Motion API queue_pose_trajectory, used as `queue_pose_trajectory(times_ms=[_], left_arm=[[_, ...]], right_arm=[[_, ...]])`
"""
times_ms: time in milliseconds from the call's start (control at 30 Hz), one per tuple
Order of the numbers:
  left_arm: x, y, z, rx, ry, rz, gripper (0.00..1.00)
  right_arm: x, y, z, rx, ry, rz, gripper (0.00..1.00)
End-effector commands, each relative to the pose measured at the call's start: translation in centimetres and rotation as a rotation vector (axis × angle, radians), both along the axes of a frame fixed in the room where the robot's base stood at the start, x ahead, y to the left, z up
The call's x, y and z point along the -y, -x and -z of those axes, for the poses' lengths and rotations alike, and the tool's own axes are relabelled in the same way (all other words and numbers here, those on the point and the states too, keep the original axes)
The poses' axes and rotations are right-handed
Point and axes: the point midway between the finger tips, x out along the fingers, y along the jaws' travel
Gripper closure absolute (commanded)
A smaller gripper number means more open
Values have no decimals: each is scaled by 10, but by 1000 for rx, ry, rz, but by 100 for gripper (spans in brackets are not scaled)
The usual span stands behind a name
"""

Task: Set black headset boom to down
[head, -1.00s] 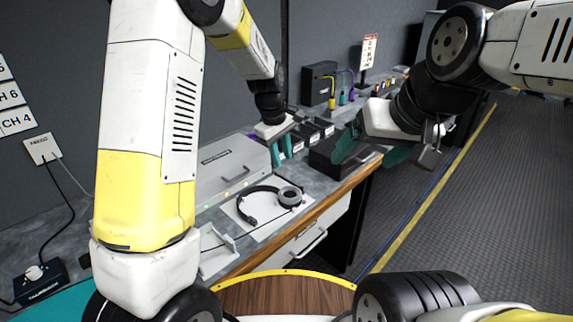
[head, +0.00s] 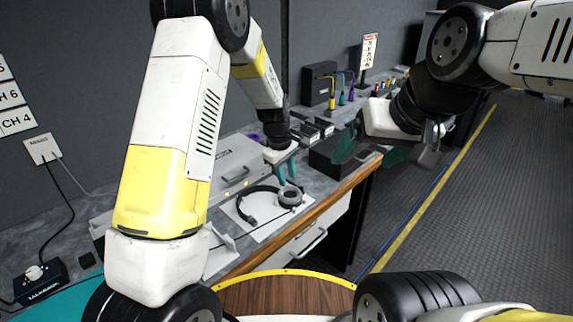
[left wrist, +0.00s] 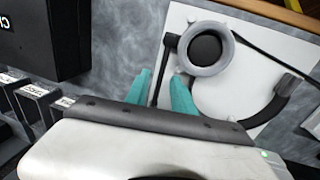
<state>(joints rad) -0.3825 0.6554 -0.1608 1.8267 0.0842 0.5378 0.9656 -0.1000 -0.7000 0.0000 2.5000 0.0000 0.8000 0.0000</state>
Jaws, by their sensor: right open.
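The black headset (head: 262,191) lies on a white sheet on the bench, with a grey-ringed ear cup (head: 289,195). The ear cup also shows in the left wrist view (left wrist: 205,50). There a thin dark rod, apparently the boom (left wrist: 158,77), runs from the cup toward my left gripper (left wrist: 160,92). Its teal fingers are apart, one on each side of the rod in the picture; contact cannot be told. In the head view my left gripper (head: 286,174) is just above and behind the ear cup. My right gripper (head: 370,151) is open and empty over the bench's right edge.
A grey case (head: 228,165) stands left of the headset. A black box (head: 330,155) sits behind it to the right. The white sheet (head: 262,230) lies near the wooden bench edge (head: 330,200). The floor to the right is clear.

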Motion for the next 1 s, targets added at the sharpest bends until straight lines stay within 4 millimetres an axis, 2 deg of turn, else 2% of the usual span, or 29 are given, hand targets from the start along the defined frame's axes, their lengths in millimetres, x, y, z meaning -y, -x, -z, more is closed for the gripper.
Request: queue_pose_trajectory(times_ms=[33, 167, 1000], left_arm=[[0, 0, 0, 0, 0, 0, 76], [0, 0, 0, 0, 0, 0, 100], [0, 0, 0, 0, 0, 0, 100]], right_arm=[[0, 0, 0, 0, 0, 0, 19], [0, 0, 0, 0, 0, 0, 19], [0, 0, 0, 0, 0, 0, 19]])
